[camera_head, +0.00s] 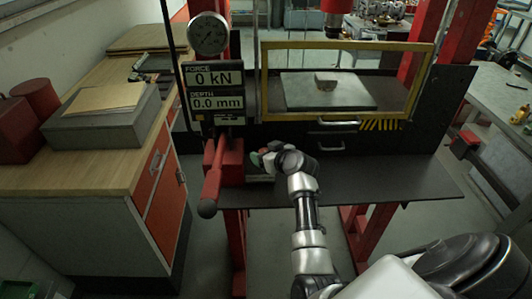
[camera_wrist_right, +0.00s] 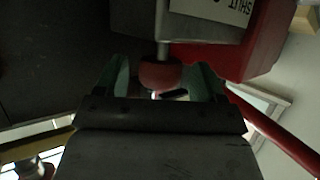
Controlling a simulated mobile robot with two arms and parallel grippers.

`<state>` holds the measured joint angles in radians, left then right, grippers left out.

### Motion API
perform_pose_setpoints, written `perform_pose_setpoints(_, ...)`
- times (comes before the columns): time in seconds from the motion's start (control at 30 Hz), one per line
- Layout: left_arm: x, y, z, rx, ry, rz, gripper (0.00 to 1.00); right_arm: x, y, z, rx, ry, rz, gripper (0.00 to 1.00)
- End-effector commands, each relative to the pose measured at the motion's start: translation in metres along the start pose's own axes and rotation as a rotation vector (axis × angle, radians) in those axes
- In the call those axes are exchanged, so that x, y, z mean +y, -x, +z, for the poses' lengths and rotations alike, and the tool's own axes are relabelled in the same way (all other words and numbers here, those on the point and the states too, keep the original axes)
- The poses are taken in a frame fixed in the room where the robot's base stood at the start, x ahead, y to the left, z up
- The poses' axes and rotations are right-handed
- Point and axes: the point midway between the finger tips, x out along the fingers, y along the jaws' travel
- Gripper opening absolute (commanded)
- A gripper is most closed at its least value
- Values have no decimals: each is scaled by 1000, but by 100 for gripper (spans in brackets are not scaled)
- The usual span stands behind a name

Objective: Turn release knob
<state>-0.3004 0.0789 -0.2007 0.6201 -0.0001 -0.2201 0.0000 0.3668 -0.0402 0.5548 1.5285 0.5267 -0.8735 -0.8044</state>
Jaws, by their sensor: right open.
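The release knob (camera_wrist_right: 160,76) is a small dull-red knob on a short metal stem. In the right wrist view it sticks out of a grey block (camera_wrist_right: 178,20) that has a white label reading "SHUT" upside down. My right gripper (camera_wrist_right: 158,82) is open, with one green fingertip on each side of the knob and visible gaps between. In the head view my right gripper (camera_head: 258,160) is beside the red pump body (camera_head: 228,165), and the knob is hidden there. My left gripper is not in view.
A red lever (camera_head: 214,175) with a black end hangs at the pump's left. A gauge (camera_head: 208,35) and a display (camera_head: 215,90) reading 0 kN and 0.0 mm are above. A yellow-framed guard (camera_head: 345,43) stands behind. The dark shelf (camera_head: 400,180) right of the arm is clear.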

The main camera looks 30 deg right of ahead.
Motion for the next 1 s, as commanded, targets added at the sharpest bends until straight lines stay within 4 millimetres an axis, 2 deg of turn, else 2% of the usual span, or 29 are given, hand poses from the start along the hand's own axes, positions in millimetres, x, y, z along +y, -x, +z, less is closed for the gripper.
perform_pose_setpoints(0.1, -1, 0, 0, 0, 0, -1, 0, 0, 0, 0, 0, 0, 0, 68)
perform_pose_setpoints(0.4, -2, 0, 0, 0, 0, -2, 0, 0, 0, 0, 0, 0, 0, 22)
perform_pose_setpoints(0.43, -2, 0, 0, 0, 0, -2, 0, 0, 0, 0, 0, 0, 0, 20)
perform_pose_setpoints(0.67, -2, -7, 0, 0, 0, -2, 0, 1, 0, 2, 0, 14, -26, 20)
perform_pose_setpoints(1.0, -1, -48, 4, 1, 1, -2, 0, 4, -3, 6, -1, 93, -204, 20)
